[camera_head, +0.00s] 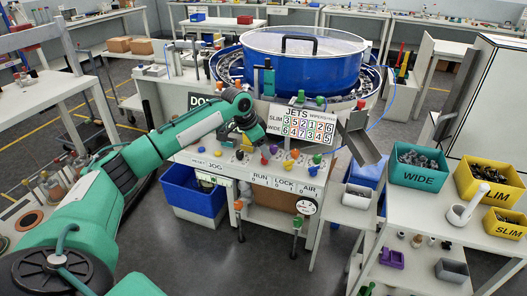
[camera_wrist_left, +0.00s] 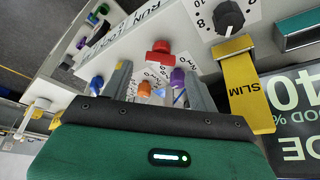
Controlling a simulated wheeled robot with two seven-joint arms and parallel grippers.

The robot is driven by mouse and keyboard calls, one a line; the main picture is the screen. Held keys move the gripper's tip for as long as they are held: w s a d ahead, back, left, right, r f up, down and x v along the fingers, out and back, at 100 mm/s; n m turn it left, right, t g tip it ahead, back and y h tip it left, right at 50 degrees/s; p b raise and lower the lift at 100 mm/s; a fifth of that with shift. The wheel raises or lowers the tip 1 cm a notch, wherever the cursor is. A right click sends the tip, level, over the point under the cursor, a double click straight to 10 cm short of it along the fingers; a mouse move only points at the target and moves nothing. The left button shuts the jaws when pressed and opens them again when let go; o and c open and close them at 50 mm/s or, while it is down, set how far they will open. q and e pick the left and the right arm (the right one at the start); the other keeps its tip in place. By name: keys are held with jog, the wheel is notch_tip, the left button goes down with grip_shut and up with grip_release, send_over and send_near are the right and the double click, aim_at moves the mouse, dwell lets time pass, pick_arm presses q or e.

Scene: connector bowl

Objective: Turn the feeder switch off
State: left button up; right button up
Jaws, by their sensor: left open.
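The bowl feeder's control panel (camera_head: 285,170) carries several coloured knobs and switches. No label reading "feeder" is legible, so I cannot tell which one is the feeder switch. My left gripper (camera_head: 258,137) is above the panel. In the left wrist view my left gripper (camera_wrist_left: 157,75) is open, its two fingers well apart. A red knob (camera_wrist_left: 160,50) shows just beyond the fingertips. An orange knob (camera_wrist_left: 144,89) and a purple knob (camera_wrist_left: 177,77) show between the fingers; I cannot tell whether anything touches. The labels there are partly hidden. My right gripper is not in view.
A blue bowl (camera_head: 300,68) with a clear lid stands behind the panel. A metal chute (camera_head: 362,146) is at its right. Bins marked WIDE (camera_head: 418,180) and SLIM (camera_head: 483,196) stand on the right table. A black dial (camera_wrist_left: 229,17) and yellow SLIM tag (camera_wrist_left: 247,85) are near the gripper.

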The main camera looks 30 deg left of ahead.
aim_at(265, 160)
pick_arm(q)
jog(key=shift+x, duration=1.1)
jog(key=shift+w+f, duration=0.1)
jog(key=shift+f, duration=0.2)
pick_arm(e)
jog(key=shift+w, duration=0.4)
